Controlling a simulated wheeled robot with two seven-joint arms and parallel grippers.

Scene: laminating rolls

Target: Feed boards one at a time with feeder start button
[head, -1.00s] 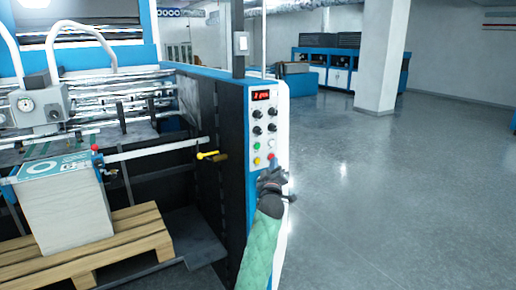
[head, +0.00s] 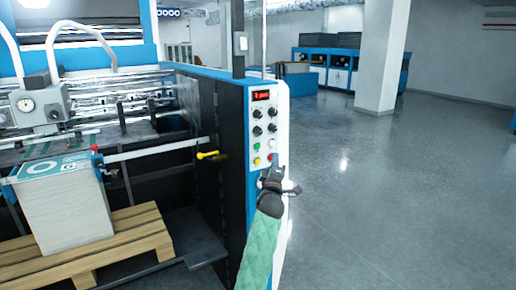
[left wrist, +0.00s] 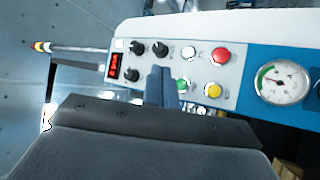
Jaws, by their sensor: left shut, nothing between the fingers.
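The control panel (head: 264,127) on the machine's end has a red display (head: 261,95), black knobs, and white, green, yellow and red buttons. In the left wrist view the green button (left wrist: 183,84) lies just right of my left gripper (left wrist: 160,72), beside the yellow button (left wrist: 213,90). My left gripper is shut and empty, its fingers over the panel between the knobs and the green button. I cannot tell whether it touches the panel. In the head view my left gripper (head: 275,160) is beside the red button (head: 270,157). The board stack (head: 66,215) stands at the left.
The stack sits on a wooden pallet (head: 135,232) in front of the machine. The left wrist view shows a round gauge (left wrist: 281,82) beside the panel. Open floor (head: 400,190) lies to the right.

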